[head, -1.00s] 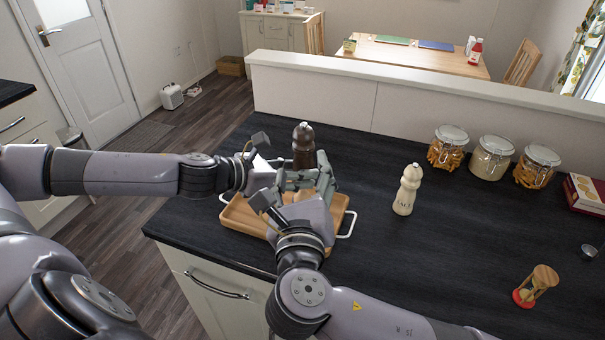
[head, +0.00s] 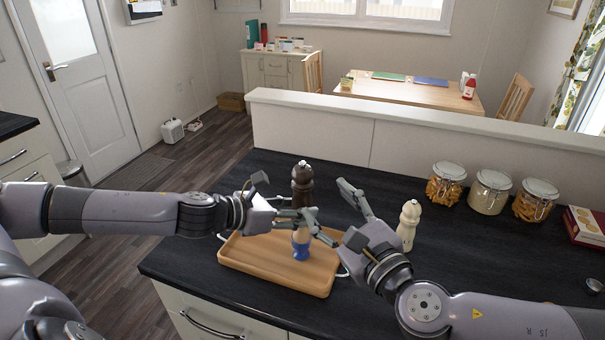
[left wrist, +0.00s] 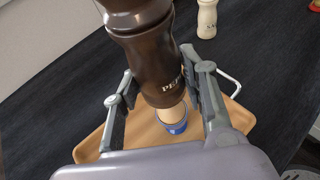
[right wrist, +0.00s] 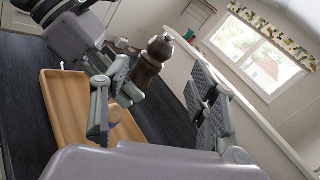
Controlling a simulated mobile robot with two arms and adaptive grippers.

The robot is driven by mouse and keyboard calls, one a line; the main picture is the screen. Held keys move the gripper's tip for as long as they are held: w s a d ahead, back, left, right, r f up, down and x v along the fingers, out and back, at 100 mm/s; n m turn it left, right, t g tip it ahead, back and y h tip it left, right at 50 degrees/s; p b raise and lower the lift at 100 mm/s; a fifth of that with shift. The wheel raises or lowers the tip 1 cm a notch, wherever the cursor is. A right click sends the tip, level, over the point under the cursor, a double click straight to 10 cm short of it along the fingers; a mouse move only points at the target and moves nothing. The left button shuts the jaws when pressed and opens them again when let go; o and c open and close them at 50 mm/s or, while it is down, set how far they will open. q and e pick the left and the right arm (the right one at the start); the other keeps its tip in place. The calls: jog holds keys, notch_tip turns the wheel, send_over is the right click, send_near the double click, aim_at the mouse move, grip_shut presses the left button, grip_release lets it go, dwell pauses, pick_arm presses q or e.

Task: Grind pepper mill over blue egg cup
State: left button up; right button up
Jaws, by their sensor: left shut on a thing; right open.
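The dark brown pepper mill (head: 302,183) is upright in my left gripper (left wrist: 162,95), whose fingers are shut on its lower body. It also shows in the right wrist view (right wrist: 152,62). The blue egg cup (head: 301,252) stands on the wooden tray (head: 290,278), with a pale brown egg (head: 301,236) in it. In the left wrist view the egg cup (left wrist: 177,127) shows just below the mill's base. My right gripper (head: 333,212) is open and empty, to the right of the mill and apart from it.
A cream mill (head: 408,224) stands just right of my right gripper. Several glass jars, including a pasta jar (head: 445,184), stand along the back right beside a red box (head: 586,227). A low white partition (head: 420,145) bounds the counter's back. The right-hand counter is mostly clear.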

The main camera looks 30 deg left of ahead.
aim_at(307, 179)
jog(key=shift+g, duration=0.3)
jog(key=x, duration=1.1)
jog(key=shift+w+a+f, duration=0.1)
jog(key=shift+w, duration=0.35)
jog(key=c, duration=1.2)
